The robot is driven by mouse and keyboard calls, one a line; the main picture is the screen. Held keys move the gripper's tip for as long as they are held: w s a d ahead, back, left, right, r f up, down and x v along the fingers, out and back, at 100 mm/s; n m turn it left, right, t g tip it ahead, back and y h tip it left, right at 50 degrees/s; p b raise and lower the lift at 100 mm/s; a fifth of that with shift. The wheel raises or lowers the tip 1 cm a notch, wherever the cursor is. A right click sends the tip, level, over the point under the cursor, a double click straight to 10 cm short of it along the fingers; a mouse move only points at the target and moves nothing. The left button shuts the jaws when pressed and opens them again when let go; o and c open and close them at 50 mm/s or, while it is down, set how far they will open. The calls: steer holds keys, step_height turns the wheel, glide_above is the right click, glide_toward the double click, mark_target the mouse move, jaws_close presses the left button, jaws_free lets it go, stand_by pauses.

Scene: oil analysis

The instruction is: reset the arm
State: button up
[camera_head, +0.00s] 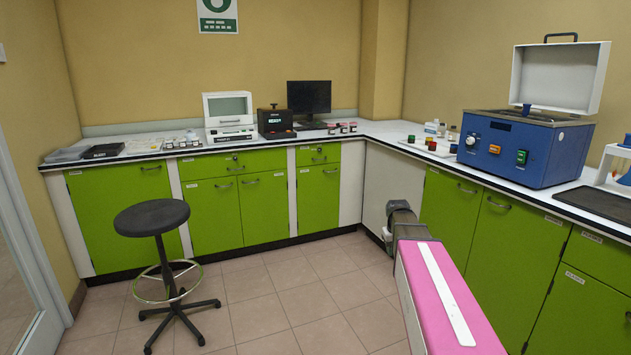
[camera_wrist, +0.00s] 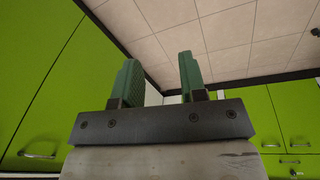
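My gripper (camera_wrist: 158,62) shows in the wrist view with its two green fingers apart and nothing between them. Floor tiles and green cabinet fronts lie beyond the fingers. In the head view my pink arm (camera_head: 440,295) reaches forward from the bottom right, low in front of the right-hand cabinets. Its dark far end (camera_head: 402,218) is below counter height, and the fingers cannot be made out there.
Green cabinets (camera_head: 465,215) under a white L-shaped counter (camera_head: 400,133) run along the back and right. A blue bath with open lid (camera_head: 525,150) stands on the right counter. A black stool (camera_head: 152,218) stands at left. The middle floor is clear.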

steer(key=s+a+f, duration=0.3)
steer(key=s, duration=0.3)
steer(key=s+a+f+m+g, duration=0.1)
steer(key=s+a+f, duration=0.3)
steer(key=s, duration=0.3)
steer(key=s+a+f+y, duration=0.1)
steer(key=s+a+f, duration=0.2)
steer(key=s, duration=0.3)
steer(key=shift+s+a+f+m, duration=0.15)
steer(key=shift+a+f+m, duration=0.15)
steer(key=shift+a+f, duration=0.1)
